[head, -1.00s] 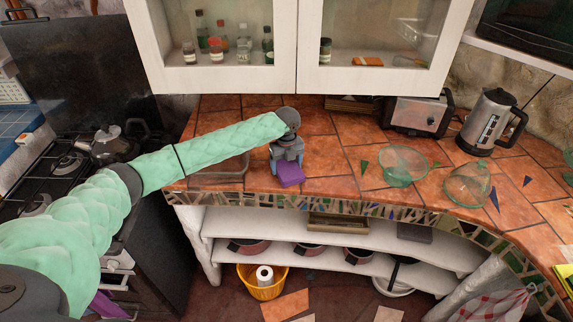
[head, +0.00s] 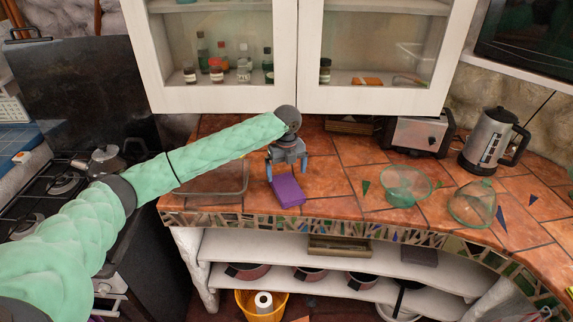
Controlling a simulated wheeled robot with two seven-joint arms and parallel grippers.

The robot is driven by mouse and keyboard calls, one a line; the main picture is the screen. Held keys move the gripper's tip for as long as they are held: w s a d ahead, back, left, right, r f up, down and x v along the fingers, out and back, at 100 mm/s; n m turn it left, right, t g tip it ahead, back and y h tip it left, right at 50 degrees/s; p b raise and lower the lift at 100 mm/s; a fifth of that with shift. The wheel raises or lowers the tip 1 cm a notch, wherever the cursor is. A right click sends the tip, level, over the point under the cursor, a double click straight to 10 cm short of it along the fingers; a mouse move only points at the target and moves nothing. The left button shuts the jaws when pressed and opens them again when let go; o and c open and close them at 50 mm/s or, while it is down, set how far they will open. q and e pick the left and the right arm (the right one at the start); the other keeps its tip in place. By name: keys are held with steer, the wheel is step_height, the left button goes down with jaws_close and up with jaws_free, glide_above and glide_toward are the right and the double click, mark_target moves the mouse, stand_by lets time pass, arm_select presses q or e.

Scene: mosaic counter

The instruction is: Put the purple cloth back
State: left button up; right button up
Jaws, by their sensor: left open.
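The purple cloth (head: 287,190) lies as a small folded block on the tiled counter, close to its front edge. My left gripper (head: 287,170) is open just behind and above it, with one finger on each side and nothing held between them. Whether a fingertip still touches the cloth cannot be told. My right gripper is not in view.
A clear glass dish (head: 215,180) sits left of the cloth. Green glass bowls (head: 404,186) (head: 472,205), a toaster (head: 418,134) and a kettle (head: 489,142) stand to the right. White cabinets (head: 213,97) hang above; the stove (head: 60,190) is left.

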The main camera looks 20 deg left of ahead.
mark_target(286, 186)
arm_select(q)
steer(key=shift+r+b, duration=0.75)
steer(key=shift+r, duration=1.85)
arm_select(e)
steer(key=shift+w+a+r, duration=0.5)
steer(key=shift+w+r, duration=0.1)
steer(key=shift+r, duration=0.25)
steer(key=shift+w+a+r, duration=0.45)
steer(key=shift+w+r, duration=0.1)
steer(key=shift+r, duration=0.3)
